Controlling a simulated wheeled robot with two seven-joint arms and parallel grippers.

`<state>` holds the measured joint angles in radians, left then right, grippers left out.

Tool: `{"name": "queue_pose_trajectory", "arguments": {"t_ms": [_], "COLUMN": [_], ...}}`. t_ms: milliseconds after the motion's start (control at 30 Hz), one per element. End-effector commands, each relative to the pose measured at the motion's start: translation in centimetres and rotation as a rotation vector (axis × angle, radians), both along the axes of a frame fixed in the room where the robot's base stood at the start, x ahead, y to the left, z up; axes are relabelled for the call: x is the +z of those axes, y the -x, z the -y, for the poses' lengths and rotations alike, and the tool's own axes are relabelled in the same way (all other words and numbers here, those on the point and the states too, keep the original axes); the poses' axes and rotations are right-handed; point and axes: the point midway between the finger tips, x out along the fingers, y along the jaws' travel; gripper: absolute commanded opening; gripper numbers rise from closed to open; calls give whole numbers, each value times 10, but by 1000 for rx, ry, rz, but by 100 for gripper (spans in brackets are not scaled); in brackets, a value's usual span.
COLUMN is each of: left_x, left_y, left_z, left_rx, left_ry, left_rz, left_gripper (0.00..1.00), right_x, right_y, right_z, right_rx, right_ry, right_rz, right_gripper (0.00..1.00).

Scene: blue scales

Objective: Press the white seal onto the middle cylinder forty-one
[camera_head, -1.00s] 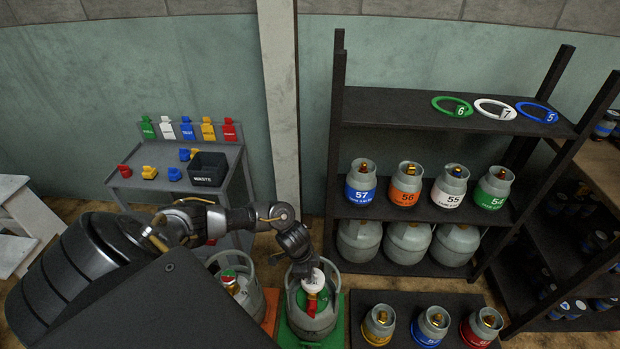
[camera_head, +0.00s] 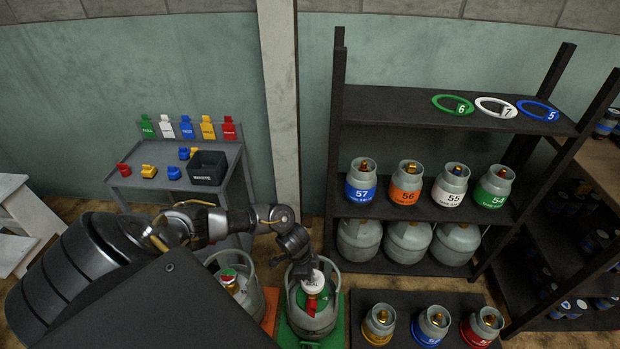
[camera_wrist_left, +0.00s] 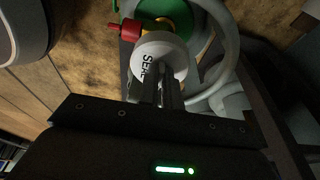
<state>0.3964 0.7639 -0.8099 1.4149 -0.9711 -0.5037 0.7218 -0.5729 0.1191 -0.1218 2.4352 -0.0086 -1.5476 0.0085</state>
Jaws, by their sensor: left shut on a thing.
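The white seal (camera_wrist_left: 160,58), with dark lettering, is between the fingers of my left gripper (camera_wrist_left: 163,92), which is shut on it. In the head view the white seal (camera_head: 317,281) is at the top of a grey cylinder (camera_head: 318,325) on a green mat, over its valve. In the wrist view a red tap (camera_wrist_left: 128,30) and yellow metal show right beside the seal. I cannot tell whether the seal is fully seated. The cylinder's number is not readable. My left gripper (camera_head: 304,270) reaches it from above. My right gripper is not in view.
Another grey cylinder (camera_head: 243,300) stands close on the left, on an orange mat. Several small cylinders stand on a dark platform (camera_head: 400,300) to the right. A dark shelf (camera_head: 400,110) holds cylinders and rings. A grey bench (camera_head: 135,180) with coloured caps and a waste bin (camera_head: 207,168) is behind.

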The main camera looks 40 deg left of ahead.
Motion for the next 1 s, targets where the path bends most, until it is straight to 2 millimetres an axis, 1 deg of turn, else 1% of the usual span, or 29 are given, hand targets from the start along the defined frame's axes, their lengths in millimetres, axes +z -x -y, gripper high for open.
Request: {"name": "queue_pose_trajectory", "arguments": {"t_ms": [667,700,867,1000], "left_x": [-18,-17,-17,-18], "left_y": [0,0,0,1], "left_z": [0,0,0,1], "left_rx": [1,1,0,0], "left_ry": [1,1,1,1], "left_rz": [0,0,-1,-2], "left_gripper": [0,10,31,31], "right_x": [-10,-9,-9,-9], "right_y": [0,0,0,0], "right_z": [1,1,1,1], "right_rx": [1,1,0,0], "right_ry": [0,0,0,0], "right_rz": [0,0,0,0], "right_gripper": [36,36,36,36]}}
